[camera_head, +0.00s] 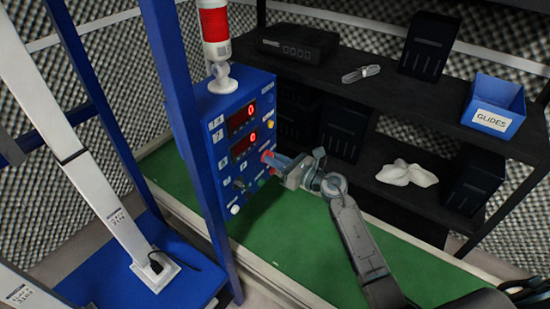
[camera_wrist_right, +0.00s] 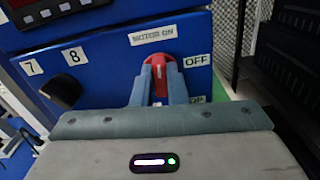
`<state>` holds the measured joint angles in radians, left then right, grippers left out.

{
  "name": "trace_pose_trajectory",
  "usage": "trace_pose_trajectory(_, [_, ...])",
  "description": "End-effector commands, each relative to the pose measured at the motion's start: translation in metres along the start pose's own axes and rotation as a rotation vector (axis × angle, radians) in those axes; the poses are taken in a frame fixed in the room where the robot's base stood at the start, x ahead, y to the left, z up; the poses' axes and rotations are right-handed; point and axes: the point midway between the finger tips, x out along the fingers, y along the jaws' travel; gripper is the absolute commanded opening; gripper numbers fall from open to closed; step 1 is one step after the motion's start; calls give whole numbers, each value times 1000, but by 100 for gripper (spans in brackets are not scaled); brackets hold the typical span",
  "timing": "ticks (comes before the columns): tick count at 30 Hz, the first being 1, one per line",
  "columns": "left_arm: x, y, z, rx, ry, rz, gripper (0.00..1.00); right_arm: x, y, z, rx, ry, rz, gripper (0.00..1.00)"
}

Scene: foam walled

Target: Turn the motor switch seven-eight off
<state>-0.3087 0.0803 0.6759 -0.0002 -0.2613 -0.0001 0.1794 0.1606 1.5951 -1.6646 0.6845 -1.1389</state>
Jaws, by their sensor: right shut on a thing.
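A blue control box (camera_head: 212,112) carries two red digital displays and several labels and knobs. In the right wrist view a red switch knob (camera_wrist_right: 158,62) sits under a "MOTOR ON" label (camera_wrist_right: 152,35), with an "OFF" label (camera_wrist_right: 196,61) to its right. The knob leans close to upright. My right gripper (camera_head: 270,158) reaches the box from the right, and its two fingers are shut on the red knob. Labels "7" (camera_wrist_right: 31,67) and "8" (camera_wrist_right: 72,56) stand to the left, above a black knob (camera_wrist_right: 65,91). My left gripper is out of view.
A blue post (camera_head: 183,120) stands close to the left of the box. A green surface (camera_head: 290,225) lies below. Dark shelves (camera_head: 395,95) at the right hold a blue "GLIDES" bin (camera_head: 494,104), a white item (camera_head: 407,173) and dark boxes.

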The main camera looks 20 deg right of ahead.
Motion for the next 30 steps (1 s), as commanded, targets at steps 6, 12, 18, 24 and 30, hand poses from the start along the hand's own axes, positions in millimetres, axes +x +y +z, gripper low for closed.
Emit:
trace_pose_trajectory(6, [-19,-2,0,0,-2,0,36,0,0,4,175,2,0,0])
trace_pose_trajectory(12, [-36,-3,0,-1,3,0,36,0,-1,3,365,2,-1,0])
trace_pose_trajectory(18, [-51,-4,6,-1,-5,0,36,0,-2,3,556,2,-1,0])
trace_pose_trajectory(24, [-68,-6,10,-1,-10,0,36,0,-2,3,746,2,-1,0])
trace_pose_trajectory(30, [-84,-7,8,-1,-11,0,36,0,-3,2,937,1,-1,0])
